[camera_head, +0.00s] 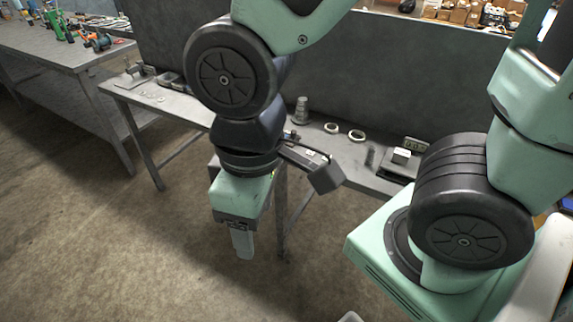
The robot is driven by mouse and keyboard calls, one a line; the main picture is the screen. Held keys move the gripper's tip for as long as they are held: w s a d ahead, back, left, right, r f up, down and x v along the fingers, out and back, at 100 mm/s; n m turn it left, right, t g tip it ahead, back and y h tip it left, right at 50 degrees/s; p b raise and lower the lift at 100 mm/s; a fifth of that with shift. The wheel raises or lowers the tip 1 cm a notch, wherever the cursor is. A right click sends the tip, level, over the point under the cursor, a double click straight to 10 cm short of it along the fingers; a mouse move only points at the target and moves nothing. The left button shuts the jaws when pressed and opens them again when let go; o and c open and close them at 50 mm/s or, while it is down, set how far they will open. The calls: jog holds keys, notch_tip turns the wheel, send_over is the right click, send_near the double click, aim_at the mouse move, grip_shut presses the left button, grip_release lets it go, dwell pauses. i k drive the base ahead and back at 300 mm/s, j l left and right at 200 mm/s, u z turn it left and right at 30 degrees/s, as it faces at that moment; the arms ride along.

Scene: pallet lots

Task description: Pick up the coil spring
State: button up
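A small dark upright cylinder (370,156) stands on the grey workbench (318,148), left of the scale; it may be the coil spring, but it is too small to tell. A grey stepped, tapering piece (301,111) stands further back on the same bench, and I cannot tell whether it is coiled. My gripper (242,243) points down in front of the bench, over the floor and apart from both pieces. One grey finger shows clearly; the gap between the fingers is hidden. My arm covers part of the bench.
Two pale rings (331,128) (357,135) lie on the bench. A scale (399,165) with a light block (402,155) stands at the right. A dark panel (390,75) rises behind. Another table with tools (60,55) stands at upper left. The floor at lower left is clear.

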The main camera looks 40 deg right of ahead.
aim_at(370, 152)
jog(key=i+j+z, duration=0.3)
jog(key=j, duration=0.2)
jog(key=z, duration=2.4)
jog(key=l, duration=0.1)
